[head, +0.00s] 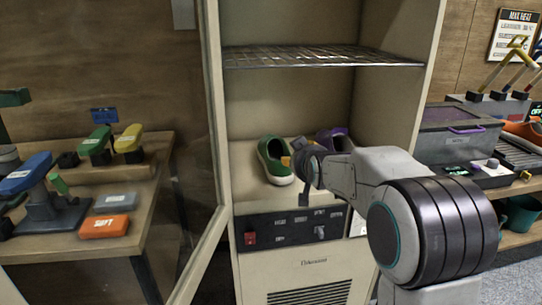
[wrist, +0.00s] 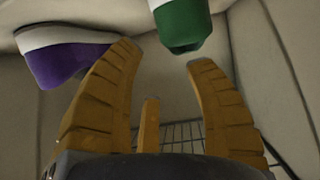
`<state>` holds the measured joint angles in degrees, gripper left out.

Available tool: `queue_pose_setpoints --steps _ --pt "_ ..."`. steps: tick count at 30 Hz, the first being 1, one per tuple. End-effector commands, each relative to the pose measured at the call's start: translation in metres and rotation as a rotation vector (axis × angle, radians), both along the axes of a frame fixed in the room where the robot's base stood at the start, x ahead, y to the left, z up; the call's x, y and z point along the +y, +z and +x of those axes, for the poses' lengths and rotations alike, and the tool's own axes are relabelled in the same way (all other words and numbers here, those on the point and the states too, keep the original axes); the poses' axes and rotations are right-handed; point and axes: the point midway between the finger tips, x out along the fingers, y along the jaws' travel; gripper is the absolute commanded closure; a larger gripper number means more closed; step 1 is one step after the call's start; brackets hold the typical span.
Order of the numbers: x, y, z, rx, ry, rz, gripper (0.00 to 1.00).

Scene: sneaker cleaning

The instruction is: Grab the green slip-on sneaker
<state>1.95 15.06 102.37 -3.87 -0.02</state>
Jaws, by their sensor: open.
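The green slip-on sneaker (head: 275,161), with a white sole, sits inside the open cabinet on its lower floor, toe to the front. In the wrist view one end of the green sneaker (wrist: 184,22) shows at the top, just beyond the fingertips and toward the right finger. My gripper (head: 290,160) is beside the sneaker's right side in the head view, partly hidden by my wrist. In the wrist view my gripper (wrist: 163,55) has its orange fingers spread with nothing between them. Whether a finger touches the sneaker cannot be told.
A purple shoe (head: 334,139) stands right of the green one, partly behind my arm; in the wrist view the purple shoe (wrist: 68,62) is near the left finger. A wire shelf (head: 320,58) spans the cabinet above. The glass door (head: 206,170) stands open at left.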

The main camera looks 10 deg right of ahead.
Motion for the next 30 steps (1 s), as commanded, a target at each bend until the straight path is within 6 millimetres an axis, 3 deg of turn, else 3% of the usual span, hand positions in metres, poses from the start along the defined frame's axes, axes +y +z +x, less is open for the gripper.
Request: queue_pose_setpoints --steps 15,30 --pt "-0.002 -0.024 0.058 -0.018 0.000 -0.001 0.51" --pt "0.000 -0.039 0.087 -0.017 0.004 0.001 0.51"
